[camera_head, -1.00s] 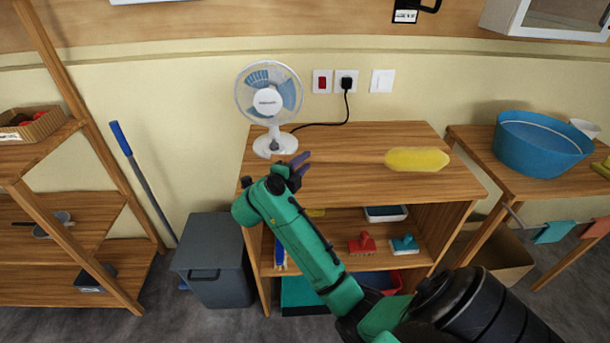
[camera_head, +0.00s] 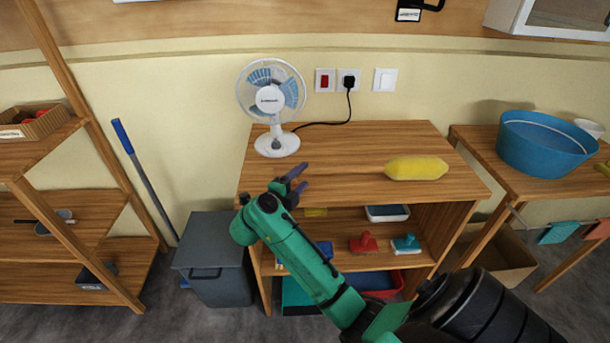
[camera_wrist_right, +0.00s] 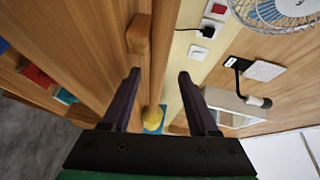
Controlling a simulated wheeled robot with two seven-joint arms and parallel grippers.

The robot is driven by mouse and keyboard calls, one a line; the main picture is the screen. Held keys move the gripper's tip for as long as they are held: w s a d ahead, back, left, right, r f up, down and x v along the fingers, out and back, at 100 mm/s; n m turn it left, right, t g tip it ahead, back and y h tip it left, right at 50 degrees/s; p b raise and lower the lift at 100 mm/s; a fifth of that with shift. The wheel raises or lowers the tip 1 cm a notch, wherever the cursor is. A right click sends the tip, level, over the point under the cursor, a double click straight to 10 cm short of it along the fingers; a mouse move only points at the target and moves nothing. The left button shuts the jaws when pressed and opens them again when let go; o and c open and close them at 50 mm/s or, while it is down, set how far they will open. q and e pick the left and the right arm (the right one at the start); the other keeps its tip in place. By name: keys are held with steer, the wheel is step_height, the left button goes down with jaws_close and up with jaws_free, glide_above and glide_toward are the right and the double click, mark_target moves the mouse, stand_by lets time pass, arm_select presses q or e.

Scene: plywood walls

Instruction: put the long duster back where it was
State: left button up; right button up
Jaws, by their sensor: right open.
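The long duster lies on the wooden tabletop, its fluffy yellow head (camera_head: 416,168) at the right. Its wood-coloured handle blends into the tabletop in the head view and points left toward my right gripper (camera_head: 303,176). In the right wrist view the handle (camera_wrist_right: 138,38) shows beyond the left fingertip, with the yellow head (camera_wrist_right: 153,114) lower down between the fingers. My right gripper is open and empty, near the handle end at the table's front left part. I cannot tell the exact gap. My left gripper is not in view.
A white fan (camera_head: 272,100) stands at the back left of the tabletop (camera_head: 340,145), its cord running to a wall socket (camera_head: 348,80). Brushes (camera_head: 364,243) and trays sit on the shelf below. A grey bin (camera_head: 215,260) and blue-handled pole (camera_head: 145,180) stand left; a blue basin (camera_head: 542,148) stands right.

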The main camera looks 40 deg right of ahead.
steer(key=v, duration=1)
steer(key=shift+b, duration=0.3)
steer(key=shift+d, duration=0.1)
